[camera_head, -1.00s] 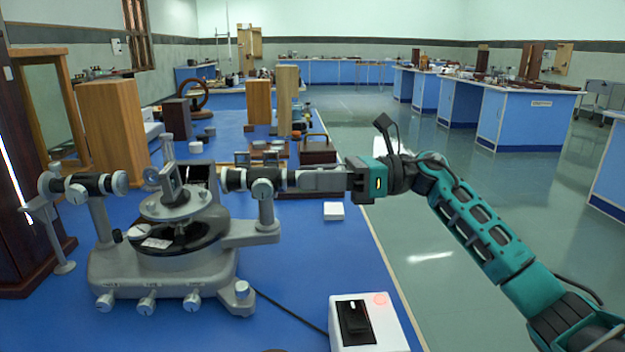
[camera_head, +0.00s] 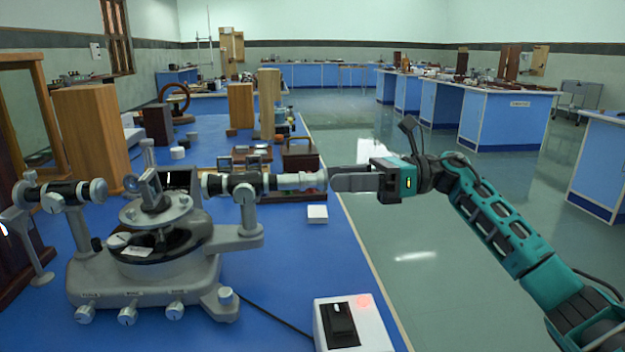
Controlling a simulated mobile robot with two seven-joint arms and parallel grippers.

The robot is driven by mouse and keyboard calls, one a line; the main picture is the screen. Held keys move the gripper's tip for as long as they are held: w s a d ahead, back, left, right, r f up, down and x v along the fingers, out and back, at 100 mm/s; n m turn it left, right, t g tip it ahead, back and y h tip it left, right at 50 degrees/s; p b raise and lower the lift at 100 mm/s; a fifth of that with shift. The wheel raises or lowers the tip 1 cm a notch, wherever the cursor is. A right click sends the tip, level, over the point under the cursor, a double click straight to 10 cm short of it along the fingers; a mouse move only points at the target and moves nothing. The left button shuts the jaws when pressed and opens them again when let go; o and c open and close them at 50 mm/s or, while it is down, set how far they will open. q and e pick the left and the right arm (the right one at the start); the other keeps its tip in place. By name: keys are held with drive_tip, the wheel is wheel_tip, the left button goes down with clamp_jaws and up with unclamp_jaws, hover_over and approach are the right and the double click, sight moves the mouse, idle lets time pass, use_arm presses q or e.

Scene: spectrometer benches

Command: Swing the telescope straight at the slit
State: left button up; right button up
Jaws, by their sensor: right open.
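A grey spectrometer (camera_head: 150,272) stands on the blue bench at the left. Its telescope (camera_head: 240,185), a black and silver tube on a post, points right, with a pale eyepiece end (camera_head: 300,181). The opposite tube, apparently the collimator (camera_head: 62,194), extends left; the two look roughly in line across the round table (camera_head: 155,208), which holds a small upright piece. My right gripper (camera_head: 332,180) is open, its fingers at the eyepiece's outer end. I cannot tell whether they touch it. My left gripper is not in view.
A white switch box (camera_head: 352,325) with a red light sits at the front edge, its cable running to the left. A small white block (camera_head: 317,214) lies below the eyepiece. Wooden blocks (camera_head: 92,138) and a dark carrying case (camera_head: 300,156) stand behind. The aisle on the right is clear.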

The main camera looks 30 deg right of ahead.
drive_tip(key=v, duration=0.5)
drive_tip(key=shift+d, duration=0.1)
idle(0.5)
